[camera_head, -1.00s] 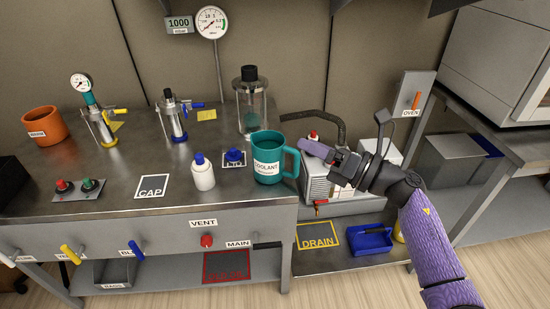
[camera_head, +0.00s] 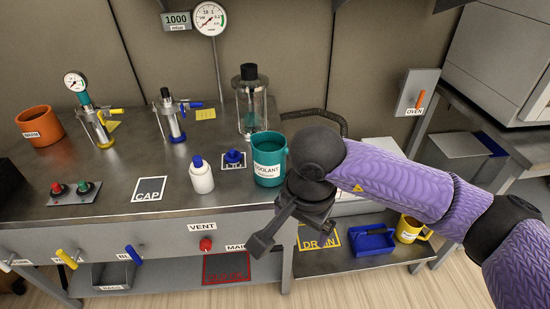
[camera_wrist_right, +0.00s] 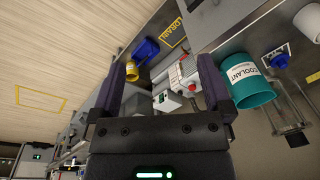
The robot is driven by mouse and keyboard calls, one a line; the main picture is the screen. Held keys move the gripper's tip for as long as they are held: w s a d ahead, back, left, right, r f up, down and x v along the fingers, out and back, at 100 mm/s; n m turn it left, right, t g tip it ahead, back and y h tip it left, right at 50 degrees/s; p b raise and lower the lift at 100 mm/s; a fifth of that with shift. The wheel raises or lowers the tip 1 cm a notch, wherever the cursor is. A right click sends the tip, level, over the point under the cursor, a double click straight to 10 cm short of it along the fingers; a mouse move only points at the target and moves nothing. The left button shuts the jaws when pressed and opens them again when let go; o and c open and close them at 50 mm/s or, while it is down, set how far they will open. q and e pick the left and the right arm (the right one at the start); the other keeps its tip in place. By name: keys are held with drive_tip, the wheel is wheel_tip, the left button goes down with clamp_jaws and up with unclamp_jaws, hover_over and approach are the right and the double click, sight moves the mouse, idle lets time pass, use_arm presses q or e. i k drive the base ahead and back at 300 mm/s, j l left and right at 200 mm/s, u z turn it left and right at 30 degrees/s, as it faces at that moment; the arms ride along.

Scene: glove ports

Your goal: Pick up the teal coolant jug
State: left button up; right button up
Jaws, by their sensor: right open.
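The teal coolant jug (camera_head: 268,160) stands upright on the steel bench near its front right edge, with a white COOLANT label facing front. Its handle is hidden behind my right arm in the head view. My right gripper (camera_head: 262,242) hangs in front of the bench edge, below and in front of the jug. In the right wrist view its two fingers (camera_wrist_right: 168,85) are spread wide with nothing between them. My left gripper is not in view.
A white bottle (camera_head: 201,176) and a blue cap (camera_head: 234,157) stand left of the jug. A glass vessel (camera_head: 250,105) is behind it. A blue tray (camera_head: 372,241) and a yellow mug (camera_head: 409,229) sit on the low shelf at right. The VENT knob (camera_head: 206,244) is on the bench front.

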sight(270, 150)
drive_tip(key=i, duration=0.9)
